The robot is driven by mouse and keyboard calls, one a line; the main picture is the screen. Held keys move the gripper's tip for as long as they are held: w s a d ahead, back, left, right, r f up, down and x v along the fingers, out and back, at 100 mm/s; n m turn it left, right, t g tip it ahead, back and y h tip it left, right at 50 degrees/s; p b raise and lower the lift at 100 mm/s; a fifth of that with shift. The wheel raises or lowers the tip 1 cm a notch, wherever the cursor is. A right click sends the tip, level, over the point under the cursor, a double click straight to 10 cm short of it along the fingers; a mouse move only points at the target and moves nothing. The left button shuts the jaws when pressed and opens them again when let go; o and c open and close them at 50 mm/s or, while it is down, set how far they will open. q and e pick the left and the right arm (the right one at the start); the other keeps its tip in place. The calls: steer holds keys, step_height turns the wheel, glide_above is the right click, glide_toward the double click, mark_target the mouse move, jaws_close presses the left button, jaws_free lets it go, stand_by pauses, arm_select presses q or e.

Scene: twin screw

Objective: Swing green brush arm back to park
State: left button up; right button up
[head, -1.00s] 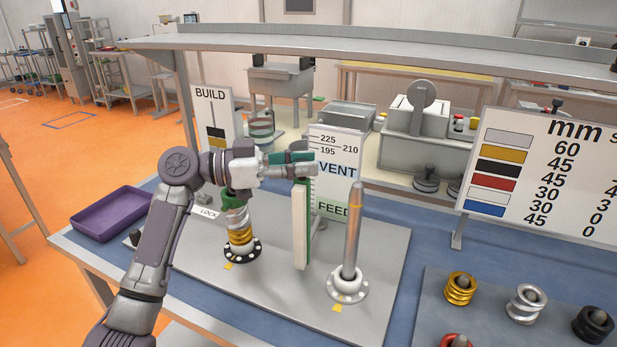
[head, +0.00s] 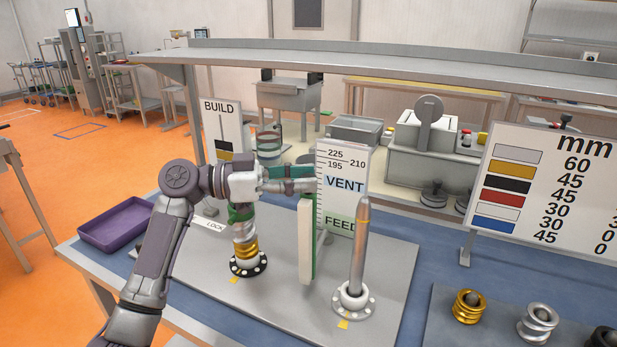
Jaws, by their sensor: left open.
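The green brush arm (head: 295,171) runs level at the upper end of the brush, partly hidden by my left gripper. Its upright brush (head: 306,240), a pale strip with a green edge, hangs between the two posts. My left gripper (head: 312,182) is open, with its fingers pointing right along the green arm near the top of the brush. I cannot tell whether they touch it. The left post (head: 243,252) carries green, white and gold screw elements and has a black flange. The bare right post (head: 359,250) stands upright in a white flange. My right gripper is out of view.
A purple tray (head: 116,226) lies at the left. The VENT/FEED sign (head: 343,190) stands close behind the brush, and the BUILD sign (head: 221,125) behind the left post. Gold (head: 468,306) and silver (head: 537,322) elements sit at the right front. A shelf (head: 380,71) spans the back.

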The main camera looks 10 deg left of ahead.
arm_select(q)
steer(key=v, duration=1.1)
steer(key=shift+d, duration=0.1)
steer(key=shift+c, duration=0.2)
